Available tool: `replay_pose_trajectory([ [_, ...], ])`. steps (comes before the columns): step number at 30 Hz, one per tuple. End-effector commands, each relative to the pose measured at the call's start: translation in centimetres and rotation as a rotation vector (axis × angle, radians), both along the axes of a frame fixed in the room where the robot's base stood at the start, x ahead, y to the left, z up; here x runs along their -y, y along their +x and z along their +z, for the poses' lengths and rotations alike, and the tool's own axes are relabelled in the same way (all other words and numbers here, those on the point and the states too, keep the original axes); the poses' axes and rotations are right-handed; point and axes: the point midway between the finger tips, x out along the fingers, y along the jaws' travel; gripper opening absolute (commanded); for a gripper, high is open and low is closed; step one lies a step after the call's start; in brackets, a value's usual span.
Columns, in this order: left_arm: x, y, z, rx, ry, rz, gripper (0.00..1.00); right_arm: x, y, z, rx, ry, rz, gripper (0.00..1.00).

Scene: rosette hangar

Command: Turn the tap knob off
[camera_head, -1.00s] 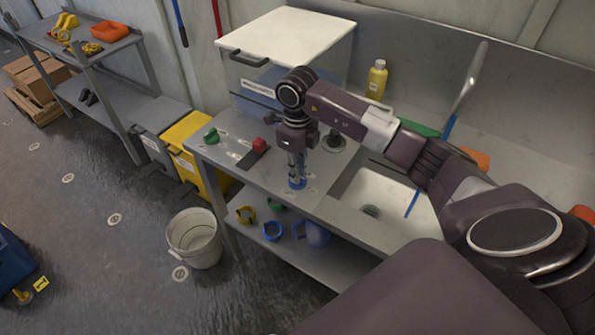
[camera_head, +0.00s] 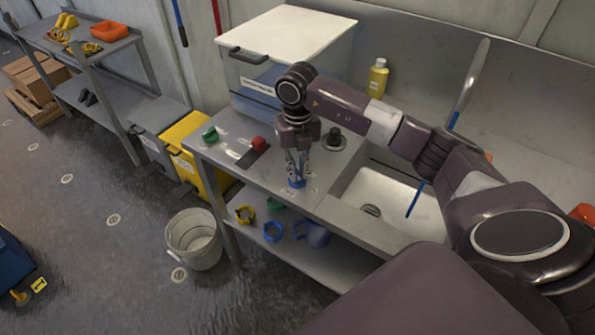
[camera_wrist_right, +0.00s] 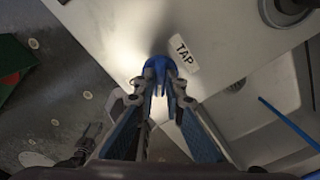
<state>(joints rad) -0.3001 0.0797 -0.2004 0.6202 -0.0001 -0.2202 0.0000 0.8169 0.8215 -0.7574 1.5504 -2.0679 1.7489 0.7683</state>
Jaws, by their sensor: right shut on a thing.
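The blue tap knob (camera_head: 297,183) stands on the grey counter near its front edge. In the right wrist view the knob (camera_wrist_right: 160,66) sits between the fingertips, beside a white label reading TAP (camera_wrist_right: 183,52). My right gripper (camera_head: 297,178) points straight down over it. In the wrist view the right gripper (camera_wrist_right: 161,82) is shut on the knob, one finger on each side. The fingers hide part of the knob. My left gripper is not in view.
A green knob (camera_head: 210,134) and a red knob (camera_head: 259,144) are on the counter to the left. A sink (camera_head: 400,195) lies to the right. A white lidded box (camera_head: 290,40) stands behind. A bucket (camera_head: 194,238) is on the floor.

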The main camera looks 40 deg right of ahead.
Motion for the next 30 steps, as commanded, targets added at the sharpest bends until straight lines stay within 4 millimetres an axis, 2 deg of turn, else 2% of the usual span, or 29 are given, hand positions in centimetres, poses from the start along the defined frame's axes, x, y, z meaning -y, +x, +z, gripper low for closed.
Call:
replay_pose_trajectory([
  [18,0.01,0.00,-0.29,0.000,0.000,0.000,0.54,0.09,0.18,0.21,0.007,0.000,-0.576,0.00],
  [30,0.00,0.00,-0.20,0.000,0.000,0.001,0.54,0.12,0.22,0.24,0.008,0.000,-0.831,0.00],
])
